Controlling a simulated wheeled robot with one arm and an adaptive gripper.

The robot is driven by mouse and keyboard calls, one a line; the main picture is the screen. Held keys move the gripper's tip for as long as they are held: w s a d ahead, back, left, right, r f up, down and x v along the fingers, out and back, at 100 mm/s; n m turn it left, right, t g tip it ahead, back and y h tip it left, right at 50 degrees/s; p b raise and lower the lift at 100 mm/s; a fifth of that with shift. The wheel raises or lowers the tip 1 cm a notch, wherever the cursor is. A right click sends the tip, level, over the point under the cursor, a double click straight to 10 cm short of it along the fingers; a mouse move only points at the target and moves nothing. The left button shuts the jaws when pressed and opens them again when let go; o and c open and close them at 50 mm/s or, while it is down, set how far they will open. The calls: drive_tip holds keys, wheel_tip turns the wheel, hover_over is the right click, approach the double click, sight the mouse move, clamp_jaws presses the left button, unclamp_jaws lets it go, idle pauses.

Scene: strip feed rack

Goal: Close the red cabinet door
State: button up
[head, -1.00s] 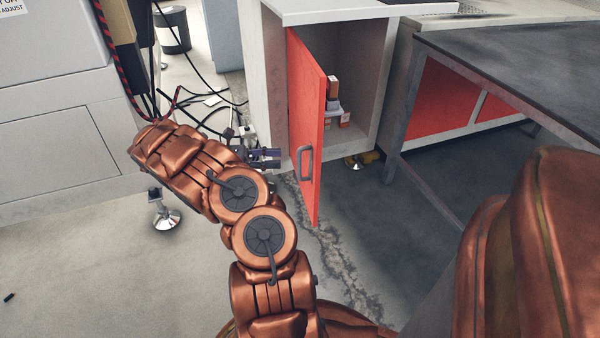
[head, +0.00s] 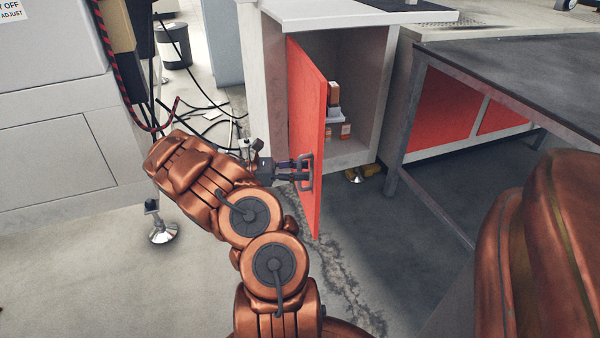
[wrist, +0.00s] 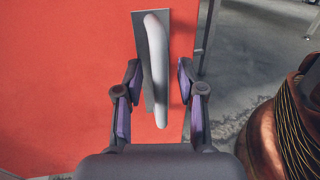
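The red cabinet door (head: 306,120) stands open in the head view, swung out from the left side of the white cabinet (head: 382,95). Its grey handle (head: 308,174) is on the outer face near the free edge. My gripper (head: 300,171) is at the handle, on the door's outer side. In the wrist view the handle (wrist: 156,70) lies between the two fingers of my gripper (wrist: 155,90), with gaps on both sides. The fingers are apart. The red door (wrist: 70,80) fills the left of that view.
Small boxes (head: 333,98) stand on a shelf inside the cabinet. A dark-topped table (head: 510,75) with metal legs is on the right. Cables (head: 205,105) lie on the floor behind my arm. A grey machine (head: 55,130) stands on the left.

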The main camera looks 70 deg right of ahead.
clamp_jaws()
idle(0.4)
idle(0.4)
